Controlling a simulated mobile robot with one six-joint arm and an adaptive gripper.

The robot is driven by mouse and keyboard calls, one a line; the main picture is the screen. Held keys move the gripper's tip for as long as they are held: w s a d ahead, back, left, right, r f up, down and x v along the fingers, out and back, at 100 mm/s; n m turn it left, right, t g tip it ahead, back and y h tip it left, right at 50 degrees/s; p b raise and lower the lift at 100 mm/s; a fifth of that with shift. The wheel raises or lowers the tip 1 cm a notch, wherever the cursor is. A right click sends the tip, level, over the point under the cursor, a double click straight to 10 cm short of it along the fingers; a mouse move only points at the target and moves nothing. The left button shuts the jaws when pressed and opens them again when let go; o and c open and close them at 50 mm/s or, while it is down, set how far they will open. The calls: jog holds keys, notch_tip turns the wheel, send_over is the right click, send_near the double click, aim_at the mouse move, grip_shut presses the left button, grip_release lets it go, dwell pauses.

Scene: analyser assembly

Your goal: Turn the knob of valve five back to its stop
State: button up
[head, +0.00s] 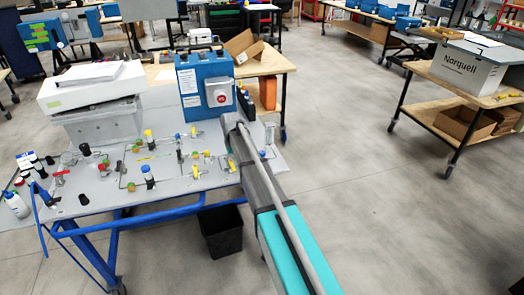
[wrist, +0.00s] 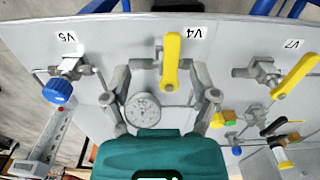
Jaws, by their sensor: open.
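The knob of valve five (wrist: 58,91) is round and blue, on a metal valve body (wrist: 73,69) below the upside-down label V5 (wrist: 66,39), at the left of the wrist view. My gripper (wrist: 163,82) is open and empty, to the right of this knob and apart from it. Its two grey fingers show on either side of the yellow lever of V4 (wrist: 171,62); I cannot tell how far above it they are.
A round gauge (wrist: 143,109) shows between my fingers. The V7 yellow lever (wrist: 297,75) stands at the right, with smaller valves below it. The grey panel (head: 110,205) carries many fittings. A blue box with a red button (head: 219,94) stands behind them.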

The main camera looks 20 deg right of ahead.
aim_at(262, 152)
jog(key=w+d+r+n+p, duration=0.4)
jog(key=d+r+n+p, duration=0.4)
jog(key=d+r+p, duration=0.3)
jog(key=shift+w+d+r, duration=0.2)
jog(key=shift+d+r, duration=0.5)
jog(key=shift+d, duration=0.3)
jog(key=shift+f, duration=0.1)
notch_tip(262, 152, down, 14)
jog(key=b, duration=1.3)
jog(key=shift+r, duration=0.2)
grip_shut()
